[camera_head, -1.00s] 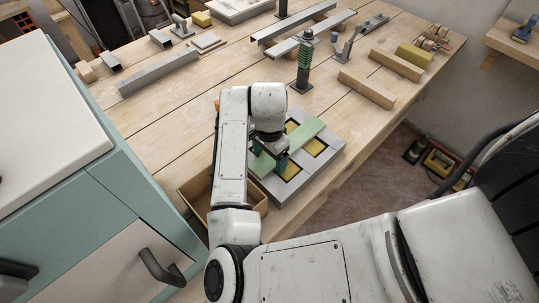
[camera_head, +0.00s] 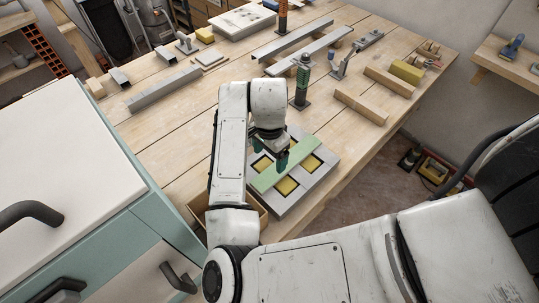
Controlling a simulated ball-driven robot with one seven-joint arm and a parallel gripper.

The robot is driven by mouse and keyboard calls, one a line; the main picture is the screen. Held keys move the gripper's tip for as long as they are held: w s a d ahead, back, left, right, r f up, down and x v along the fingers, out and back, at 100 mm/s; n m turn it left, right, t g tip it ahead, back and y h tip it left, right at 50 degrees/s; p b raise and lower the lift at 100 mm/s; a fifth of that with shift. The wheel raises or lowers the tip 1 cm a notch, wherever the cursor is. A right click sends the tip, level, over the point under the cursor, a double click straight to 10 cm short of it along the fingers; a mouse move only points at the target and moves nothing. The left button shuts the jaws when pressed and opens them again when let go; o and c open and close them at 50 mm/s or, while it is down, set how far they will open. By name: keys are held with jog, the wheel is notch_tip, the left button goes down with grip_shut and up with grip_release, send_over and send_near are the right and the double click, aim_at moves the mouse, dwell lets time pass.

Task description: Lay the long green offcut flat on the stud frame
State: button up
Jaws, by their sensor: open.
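The long green offcut (camera_head: 296,163) lies diagonally across the grey stud frame (camera_head: 323,176) on the workbench. It looks flat on the frame. Yellow squares (camera_head: 311,164) show in the frame's openings on both sides of it. My gripper (camera_head: 271,165) is open, over the left part of the offcut, with its dark green fingers pointing down. I cannot tell whether the fingers touch the offcut. My arm hides the frame's left edge.
An open wooden box (camera_head: 255,208) stands left of the frame, partly behind my arm. A green-sprung post (camera_head: 301,82) stands behind the frame. Wooden blocks (camera_head: 361,105) lie at the right, and a metal beam (camera_head: 163,89) lies at the back left. The bench's right edge is close.

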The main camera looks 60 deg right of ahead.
jog(key=s+d+r+n+t+h, duration=0.2)
jog(key=d+r+n+h, duration=0.3)
jog(key=d+r+n, duration=0.3)
jog(key=s+a+f+n+y, duration=0.2)
jog(key=s+a+f+n, duration=0.4)
jog(key=a, duration=0.3)
jog(key=s+a+f+n+y, duration=0.2)
jog(key=s+a+f+n, duration=0.4)
jog(key=a, duration=0.4)
jog(key=shift+f+g+y+b, duration=0.3)
jog(key=shift+f+g, duration=0.1)
jog(key=shift+f, duration=0.15)
jog(key=f+b, duration=0.5)
jog(key=shift+w+a+f, duration=0.1)
jog(key=shift+a+f, duration=0.1)
jog(key=shift+f, duration=0.1)
